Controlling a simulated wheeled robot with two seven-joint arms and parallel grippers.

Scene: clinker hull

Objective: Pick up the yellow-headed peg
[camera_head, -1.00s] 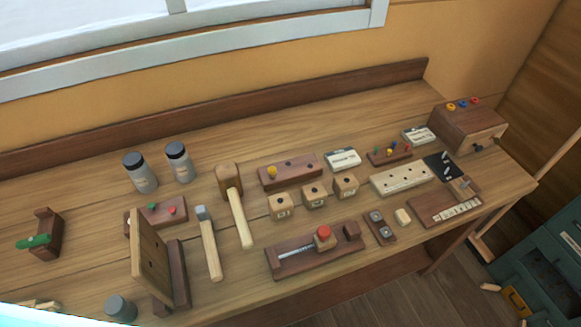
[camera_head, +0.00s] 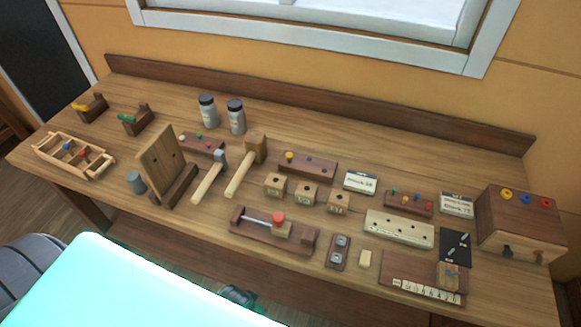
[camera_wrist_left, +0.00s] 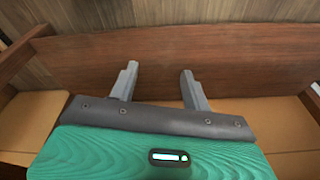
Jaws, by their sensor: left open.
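A yellow-headed peg (camera_head: 289,156) stands at the left end of a dark brown block (camera_head: 318,168) on the bench, in the head view. The block's other spots look like dark holes. A small rack (camera_head: 408,209) to the right holds several short coloured pegs; one looks yellowish but is too small to be sure. My left gripper (camera_wrist_left: 159,82) shows in the left wrist view, its two grey fingers apart with nothing between them. It faces a plain brown wooden board, with no peg in that view. My right gripper is not in view.
Three cube blocks (camera_head: 306,195) stand in front of the brown block. Two mallets (camera_head: 240,180) lie to its left and a white card (camera_head: 360,182) to its right. Two jars (camera_head: 236,117) stand behind. A bright cyan shape covers the lower left of the head view.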

